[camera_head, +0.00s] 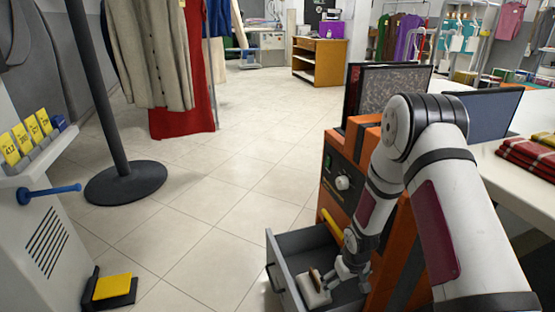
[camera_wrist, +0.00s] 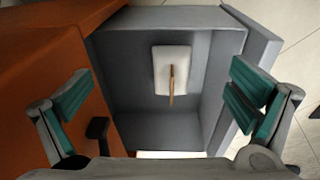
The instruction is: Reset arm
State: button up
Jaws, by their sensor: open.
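My gripper (camera_wrist: 160,112) is open, with its two green-padded fingers wide apart in the wrist view. In the head view my gripper (camera_head: 347,277) hangs low over an open grey drawer (camera_head: 290,242). The drawer (camera_wrist: 228,30) also fills the middle of the wrist view. Inside it lies a white block-like item (camera_wrist: 172,62) with a thin brown handle-like part; the item also shows in the head view (camera_head: 313,290). Nothing is between the fingers. The item lies beyond the fingertips, apart from them as far as I can tell. My arm reaches down from the right.
The orange cabinet (camera_head: 337,171) with a dark control panel holds the drawer. A counter with folded red plaid cloth (camera_head: 527,155) is at the right. A black pole stand (camera_head: 126,183) and a yellow-topped pedal (camera_head: 112,287) are at the left. The tiled floor between is clear.

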jog(key=s+r+m, duration=0.1)
jog(key=s+r, duration=0.3)
jog(key=r, duration=0.7)
jog(key=s+d+r+h, duration=0.1)
jog(key=s+r, duration=0.3)
jog(key=r, duration=0.6)
jog(key=s+r+m, duration=0.1)
jog(key=s+r, duration=0.2)
jog(key=r, duration=0.8)
jog(key=s+a+r+m, duration=0.1)
jog(key=s+r, duration=0.2)
jog(key=s, duration=0.6)
jog(key=s+a+r+g+y, duration=0.1)
jog(key=s+r, duration=0.3)
jog(key=s, duration=0.6)
jog(key=s+a+r+m, duration=0.1)
jog(key=s+r, duration=0.2)
jog(key=s, duration=0.6)
notch_tip(320, 180, up, 36)
jog(key=t+p, duration=0.3)
jog(key=p, duration=3.1)
jog(key=shift+w+d+r+n+t, duration=0.2)
jog(key=shift+d+n+t, duration=0.1)
jog(key=shift+n, duration=0.1)
